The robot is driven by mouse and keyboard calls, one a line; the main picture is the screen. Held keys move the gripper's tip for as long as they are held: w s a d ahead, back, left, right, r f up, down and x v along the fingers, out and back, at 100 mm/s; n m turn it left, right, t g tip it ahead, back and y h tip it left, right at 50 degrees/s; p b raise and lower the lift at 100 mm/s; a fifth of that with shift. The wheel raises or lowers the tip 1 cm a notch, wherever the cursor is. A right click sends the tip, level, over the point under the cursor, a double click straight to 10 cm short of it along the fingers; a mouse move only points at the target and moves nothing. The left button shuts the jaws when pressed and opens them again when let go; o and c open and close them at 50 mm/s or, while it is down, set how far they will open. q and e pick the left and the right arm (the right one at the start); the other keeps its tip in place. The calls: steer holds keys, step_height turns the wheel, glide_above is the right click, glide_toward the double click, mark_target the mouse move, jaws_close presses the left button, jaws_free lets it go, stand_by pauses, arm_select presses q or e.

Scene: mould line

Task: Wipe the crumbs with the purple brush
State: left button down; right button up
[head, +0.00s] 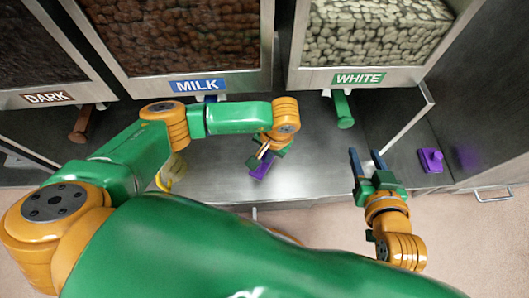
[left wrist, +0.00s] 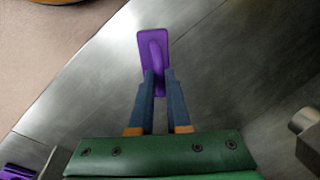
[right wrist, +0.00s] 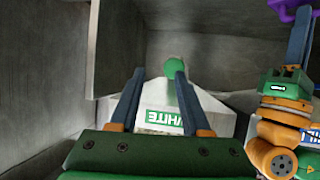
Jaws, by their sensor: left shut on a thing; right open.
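The purple brush (head: 259,171) is a flat plate with a raised ridge, just above or on the steel counter (head: 215,182); I cannot tell which. My left gripper (head: 266,157) is shut on its ridge. In the left wrist view the brush (left wrist: 143,42) sits at the tips of the fingers (left wrist: 159,76); in the right wrist view part of a purple thing (right wrist: 284,9) shows at the top right edge. My right gripper (head: 367,159) is open and empty over the counter's right part; its fingers (right wrist: 160,78) are apart. I cannot make out any crumbs.
Bins labelled DARK (head: 47,97), MILK (head: 197,85) and WHITE (head: 358,78) stand behind, with a brown spout (head: 80,124) and a green spout (head: 343,109). Another purple block with a knob (head: 431,160) lies at right. A yellow-rimmed item (head: 172,171) is partly hidden by my left arm.

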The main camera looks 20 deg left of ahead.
arm_select(q)
steer(key=shift+r, duration=0.45)
steer(key=shift+r+p, duration=0.45)
steer(key=shift+p, duration=0.15)
steer(key=shift+r+p, duration=0.3)
steer(key=shift+r, duration=0.15)
steer(key=shift+r+p, duration=0.3)
steer(key=shift+r, duration=0.1)
arm_select(e)
steer(key=s+d+f+g+h, duration=0.1)
steer(key=s+f+g, duration=0.3)
steer(key=s, duration=0.2)
steer(key=s+d+f+g+h, duration=0.1)
steer(key=s+d+f+g, duration=0.1)
steer(key=s+f+g, duration=0.3)
steer(key=shift+s+f+m, duration=0.25)
steer(key=shift+s+m, duration=0.15)
steer(key=shift+s, duration=0.9)
steer(key=shift+d, duration=0.1)
